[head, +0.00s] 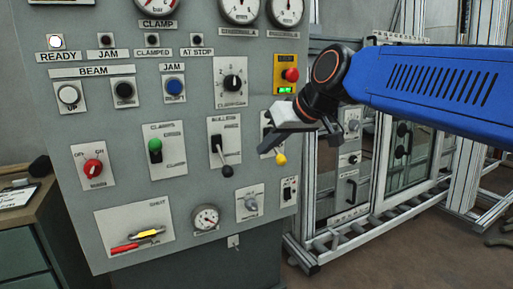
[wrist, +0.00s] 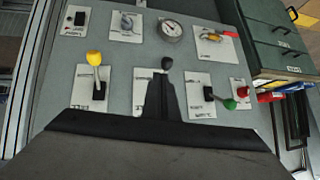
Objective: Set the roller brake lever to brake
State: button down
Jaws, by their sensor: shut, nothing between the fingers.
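The black-knobbed lever (head: 228,171) sits on a white plate on the grey panel; its blurred heading looks like "ROLLER". Its knob hangs down and slightly right in the head view. My gripper (head: 262,150) is shut and empty, in front of the panel just right of this lever, partly covering the yellow-knobbed lever's plate. In the wrist view, which shows the panel upside down, the shut fingers (wrist: 160,78) point at the black knob (wrist: 167,62) and hide much of its plate. I cannot tell whether they touch it.
The yellow-knobbed lever (head: 280,159) is close on the right, the green-knobbed lever (head: 155,146) on the left. An aluminium frame (head: 375,160) stands to the right.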

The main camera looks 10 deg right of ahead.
jog(key=shift+s+d+r, duration=0.25)
jog(key=shift+s+d, duration=0.1)
jog(key=shift+s, duration=0.25)
jog(key=shift+s+d+r, duration=0.2)
jog(key=shift+s+d, duration=0.15)
jog(key=shift+s, duration=0.25)
jog(key=s+d+f+m+g+h, duration=0.1)
jog(key=s+d+f, duration=0.4)
jog(key=f, duration=0.4)
jog(key=s+d+f+m+h, duration=0.2)
jog(key=s+d+f, duration=0.3)
jog(key=s+f, duration=0.2)
jog(key=s+d+f+m+g+h, duration=0.1)
jog(key=s+d+f, duration=0.4)
jog(key=f, duration=0.6)
jog(key=shift+s+d+m+g+h, duration=0.15)
jog(key=shift+s+m+g+h, duration=0.15)
jog(key=shift+s+h, duration=0.5)
jog(key=shift+s+r, duration=0.1)
jog(key=shift+s, duration=0.05)
